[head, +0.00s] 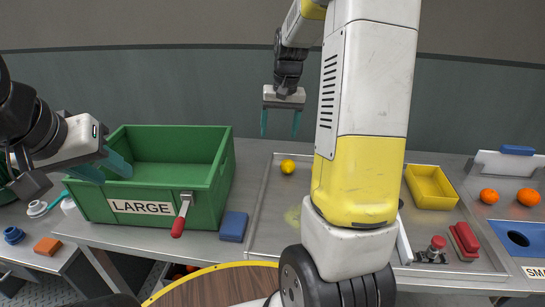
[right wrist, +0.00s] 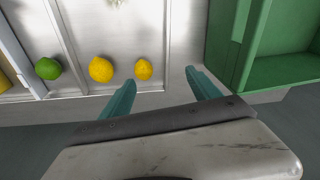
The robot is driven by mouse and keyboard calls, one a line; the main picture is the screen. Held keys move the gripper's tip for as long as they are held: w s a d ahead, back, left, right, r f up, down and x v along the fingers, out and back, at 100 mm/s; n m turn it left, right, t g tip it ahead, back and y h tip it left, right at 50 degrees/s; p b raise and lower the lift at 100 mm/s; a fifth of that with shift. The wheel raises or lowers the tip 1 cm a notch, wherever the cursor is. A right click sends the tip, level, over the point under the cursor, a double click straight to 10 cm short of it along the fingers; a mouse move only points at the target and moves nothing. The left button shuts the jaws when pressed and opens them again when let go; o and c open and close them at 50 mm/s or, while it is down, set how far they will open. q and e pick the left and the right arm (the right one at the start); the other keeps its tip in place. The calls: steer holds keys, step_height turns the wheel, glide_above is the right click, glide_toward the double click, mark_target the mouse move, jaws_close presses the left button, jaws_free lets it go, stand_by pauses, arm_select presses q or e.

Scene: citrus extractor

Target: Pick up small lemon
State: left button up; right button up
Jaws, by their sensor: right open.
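The small lemon (head: 288,166) lies on the metal tray, right of the green crate. In the right wrist view the small lemon (right wrist: 143,69) sits beside a bigger lemon (right wrist: 101,69), nearer the left fingertip in that picture. My right gripper (head: 281,124) points down behind and above the small lemon, open and empty. Its two teal fingers (right wrist: 160,77) are spread in the right wrist view. My left gripper (head: 102,168) hangs at the left of the green crate, fingers apart and empty. The bigger lemon is hidden in the head view, where my right arm blocks part of the tray.
The green crate (head: 210,187) marked LARGE has a red-handled lever. A lime (right wrist: 48,68) lies beyond the bigger lemon. A blue block (head: 233,226), a yellow bin (head: 431,187) and two oranges (head: 508,197) also stand around. The tray front is mostly bare.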

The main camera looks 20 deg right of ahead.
steer(key=g, duration=0.2)
glide_above(288, 160)
steer(key=shift+m+h, duration=0.3)
steer(key=shift+m, duration=0.1)
steer(key=f, duration=0.9)
steer(key=shift+w+a+f, duration=0.1)
steer(key=shift+w+f, duration=0.1)
steer(key=shift+f, duration=0.1)
step_height(288, 160, down, 8)
steer(key=shift+s, duration=0.1)
steer(key=c, duration=1.4)
steer(key=shift+c, duration=0.5)
steer(key=shift+r, duration=0.2)
